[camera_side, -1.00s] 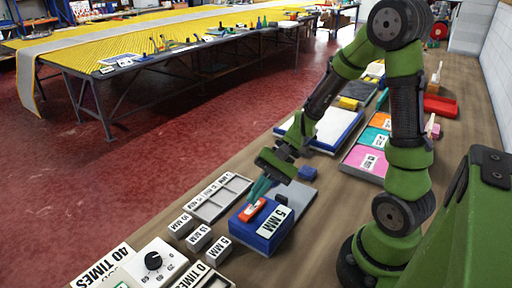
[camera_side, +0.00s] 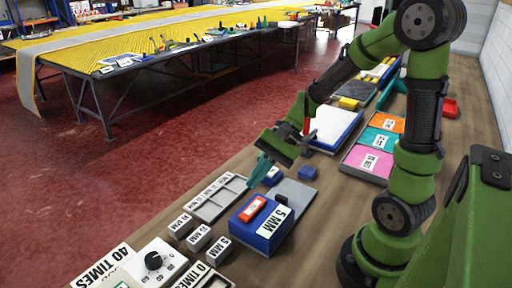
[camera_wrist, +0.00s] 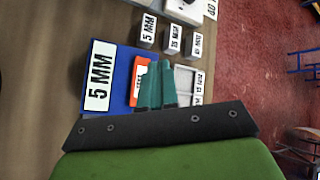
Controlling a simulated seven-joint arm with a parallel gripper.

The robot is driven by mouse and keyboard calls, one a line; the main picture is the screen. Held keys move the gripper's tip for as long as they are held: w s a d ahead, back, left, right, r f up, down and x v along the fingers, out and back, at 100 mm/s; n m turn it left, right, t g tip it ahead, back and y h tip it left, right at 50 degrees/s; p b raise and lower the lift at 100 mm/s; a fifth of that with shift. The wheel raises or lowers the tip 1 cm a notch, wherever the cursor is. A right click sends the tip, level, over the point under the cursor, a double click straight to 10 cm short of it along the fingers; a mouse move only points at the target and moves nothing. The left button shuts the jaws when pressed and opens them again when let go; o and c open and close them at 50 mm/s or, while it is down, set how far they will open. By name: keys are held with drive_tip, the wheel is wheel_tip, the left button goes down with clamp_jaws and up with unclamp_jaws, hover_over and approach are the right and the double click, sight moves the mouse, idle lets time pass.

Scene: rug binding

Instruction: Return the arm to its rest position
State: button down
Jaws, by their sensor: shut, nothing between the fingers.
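My gripper (camera_side: 262,166) is in the middle of the side view, raised above the bench, with its teal fingers pointing down and to the left. The fingers are together and hold nothing. They also show in the wrist view (camera_wrist: 157,84), in front of the blue block and the grey tray. The blue block (camera_side: 262,241) with a 5 MM label stands below and apart from the gripper. An orange-red piece (camera_side: 252,210) lies on top of the block; in the wrist view the fingers cover part of it.
A grey compartment tray (camera_side: 208,210) and small labelled grey blocks (camera_side: 198,238) are left of the blue block. A dial box (camera_side: 153,262) stands at the front. Pink, teal and orange panels (camera_side: 368,163) and a white-topped blue pad (camera_side: 335,126) lie farther back.

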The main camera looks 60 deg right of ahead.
idle(0.4)
drive_tip(key=shift+s+d+f, duration=0.15)
drive_tip(key=shift+d+f, duration=0.05)
drive_tip(key=shift+f, duration=0.1)
drive_tip(key=s+r+n+t+h, duration=0.4)
drive_tip(key=s+r+n+h, duration=0.2)
drive_tip(key=r, duration=0.5)
drive_tip(key=n, duration=0.2)
drive_tip(key=shift+s+a+r+n+h, duration=0.15)
drive_tip(key=shift+a+n+h, duration=0.15)
drive_tip(key=shift+h, duration=0.1)
